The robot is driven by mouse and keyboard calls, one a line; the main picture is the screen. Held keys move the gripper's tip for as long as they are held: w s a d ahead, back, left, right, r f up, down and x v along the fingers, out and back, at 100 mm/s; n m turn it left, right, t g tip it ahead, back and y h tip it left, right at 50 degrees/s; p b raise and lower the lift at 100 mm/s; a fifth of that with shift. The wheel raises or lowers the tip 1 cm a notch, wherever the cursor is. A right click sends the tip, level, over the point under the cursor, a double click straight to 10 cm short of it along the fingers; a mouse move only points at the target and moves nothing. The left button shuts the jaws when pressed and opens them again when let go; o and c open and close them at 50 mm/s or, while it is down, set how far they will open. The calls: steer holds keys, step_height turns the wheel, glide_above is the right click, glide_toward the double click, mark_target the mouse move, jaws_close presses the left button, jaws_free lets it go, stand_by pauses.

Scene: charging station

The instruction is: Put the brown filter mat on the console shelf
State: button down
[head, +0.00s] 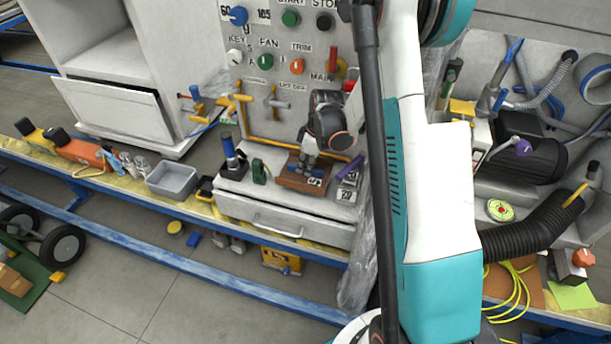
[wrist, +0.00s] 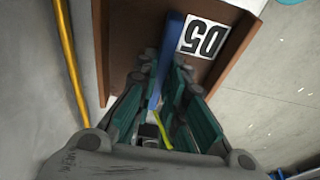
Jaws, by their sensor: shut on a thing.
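The brown filter mat (head: 290,180) is a flat brown piece with a blue strip and white labels. It is at the console shelf (head: 238,186), the pale top above a drawer, in the head view. I cannot tell whether it rests there or hangs just above. In the wrist view the mat (wrist: 130,40) fills the top middle, with a "D5" label. My gripper (head: 306,168) is above the mat, pointing down. In the wrist view my gripper (wrist: 163,72) has its fingers shut on the blue strip. The mat's underside is hidden.
On the shelf, a black-and-blue upright tool (head: 231,155) and a green item (head: 260,172) stand left of the mat. Labelled tags (head: 349,180) lie to its right. The control panel with knobs (head: 268,62) rises behind. A grey bin (head: 173,179) sits further left.

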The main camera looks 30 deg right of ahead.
mark_target(314, 170)
steer(key=shift+s+d+b+x, duration=0.15)
steer(key=shift+b+x, duration=0.15)
steer(key=shift+x, duration=0.55)
steer(key=shift+s+d+b+x, duration=0.1)
steer(key=shift+b+x, duration=0.15)
steer(key=shift+x, duration=0.55)
steer(key=shift+f, duration=0.2)
steer(key=c, duration=1.7)
jaws_free()
steer(key=shift+o, duration=0.2)
steer(key=p+v, duration=0.4)
steer(key=v, duration=0.8)
steer(key=shift+r+p, duration=0.2)
steer(key=shift+p, duration=0.15)
